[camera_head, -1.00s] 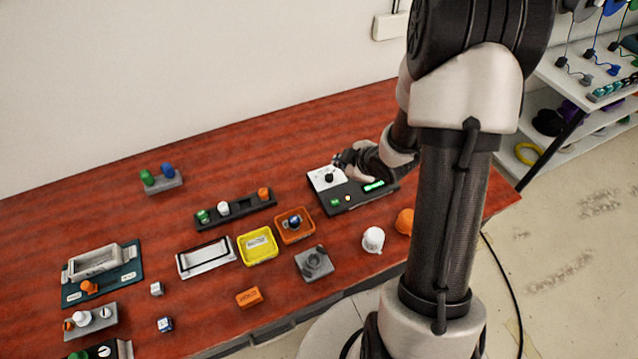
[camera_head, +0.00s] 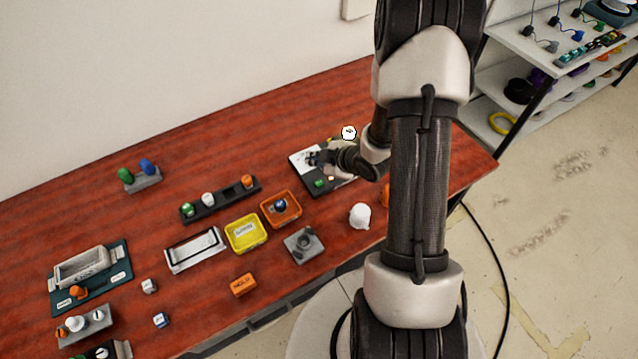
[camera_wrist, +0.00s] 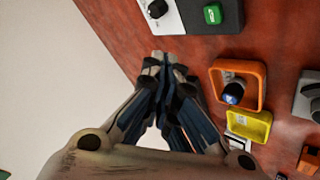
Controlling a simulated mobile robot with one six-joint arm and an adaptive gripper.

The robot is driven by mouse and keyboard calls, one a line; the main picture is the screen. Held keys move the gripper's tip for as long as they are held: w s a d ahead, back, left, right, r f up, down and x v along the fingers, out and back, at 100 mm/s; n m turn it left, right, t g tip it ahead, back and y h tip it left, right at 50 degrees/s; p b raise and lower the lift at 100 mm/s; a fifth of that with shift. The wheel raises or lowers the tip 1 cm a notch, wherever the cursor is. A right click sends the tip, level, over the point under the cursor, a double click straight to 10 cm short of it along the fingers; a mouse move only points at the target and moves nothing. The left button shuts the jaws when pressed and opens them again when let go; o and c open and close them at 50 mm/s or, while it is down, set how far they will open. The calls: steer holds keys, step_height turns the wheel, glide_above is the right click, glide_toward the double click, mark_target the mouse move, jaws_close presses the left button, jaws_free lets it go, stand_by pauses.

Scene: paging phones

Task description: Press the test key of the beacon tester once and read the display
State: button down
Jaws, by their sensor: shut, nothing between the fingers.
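What I take to be the beacon tester (camera_head: 305,178) is a dark box with a white panel at the back right of the red table. A green key (camera_head: 319,183) and a small orange spot (camera_head: 331,179) show at its front. My gripper (camera_head: 312,158) is shut and empty, in front of the white panel in the head view. My arm hides the box's right part, and no display is visible. In the wrist view, the closed fingertips (camera_wrist: 160,58) lie below the white panel, its black knob (camera_wrist: 157,8) and the green key (camera_wrist: 212,14). Contact cannot be told.
A white round piece (camera_head: 349,132) with a dark mark shows behind my gripper. Orange (camera_head: 268,218) and yellow (camera_head: 233,246) bins, a grey block (camera_head: 304,245) and a white dome (camera_head: 360,216) stand nearby.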

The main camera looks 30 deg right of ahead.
mark_target(317, 185)
step_height(317, 185, down, 7)
steer(key=b, duration=0.5)
steer(key=shift+f, duration=0.2)
steer(key=shift+f+b, duration=0.15)
steer(key=shift+b, duration=0.2)
stand_by(0.7)
steer(key=shift+f+b, duration=0.25)
steer(key=shift+b, duration=0.1)
steer(key=shift+f+b, duration=0.5)
stand_by(0.6)
stand_by(0.3)
steer(key=shift+r+p, duration=0.65)
steer(key=shift+r, duration=0.25)
steer(key=shift+r, duration=0.1)
steer(key=shift+r+p, duration=1.85)
steer(key=shift+r, duration=0.55)
